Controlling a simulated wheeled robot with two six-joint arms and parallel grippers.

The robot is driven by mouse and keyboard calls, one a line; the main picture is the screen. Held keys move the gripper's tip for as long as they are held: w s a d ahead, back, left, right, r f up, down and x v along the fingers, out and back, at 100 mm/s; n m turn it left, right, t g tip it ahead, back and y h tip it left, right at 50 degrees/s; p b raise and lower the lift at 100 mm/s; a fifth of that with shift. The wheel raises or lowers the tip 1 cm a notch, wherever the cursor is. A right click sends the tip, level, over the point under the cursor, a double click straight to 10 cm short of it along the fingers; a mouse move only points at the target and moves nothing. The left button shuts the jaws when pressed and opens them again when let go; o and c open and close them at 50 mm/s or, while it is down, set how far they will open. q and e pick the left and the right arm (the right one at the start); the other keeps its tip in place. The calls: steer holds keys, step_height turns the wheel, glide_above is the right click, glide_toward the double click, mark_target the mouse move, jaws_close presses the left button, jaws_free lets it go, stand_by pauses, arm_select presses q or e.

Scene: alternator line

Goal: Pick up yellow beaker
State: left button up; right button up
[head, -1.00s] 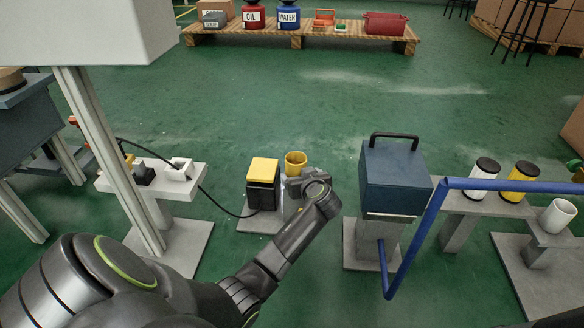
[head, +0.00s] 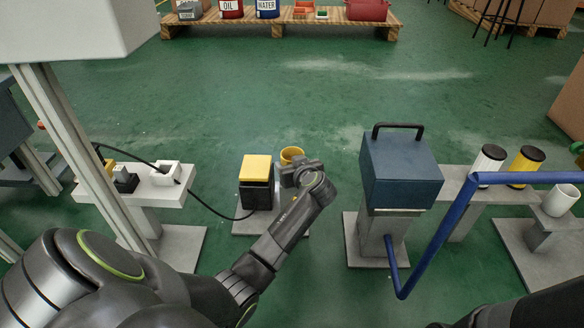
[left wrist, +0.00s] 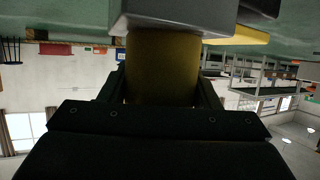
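The yellow beaker (head: 291,154) stands upright behind my left gripper (head: 301,170) in the head view, beside a black box with a yellow top (head: 256,169). In the left wrist view the beaker (left wrist: 163,65) fills the middle, dark yellow, with one finger of my left gripper (left wrist: 163,88) on each side. Its end meets a pale grey surface at the top of that view. The fingers lie very close to its sides; I cannot tell whether they press on it. My right gripper is out of view.
A blue box with a handle (head: 400,167) stands on a pedestal to the right, with a blue pipe (head: 455,210) before it. Further right are a white-and-black canister (head: 488,163), a yellow-and-black canister (head: 525,164) and a white cup (head: 561,199). A black cable (head: 205,200) runs on the left.

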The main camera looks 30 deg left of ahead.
arm_select(q)
steer(key=c, duration=0.5)
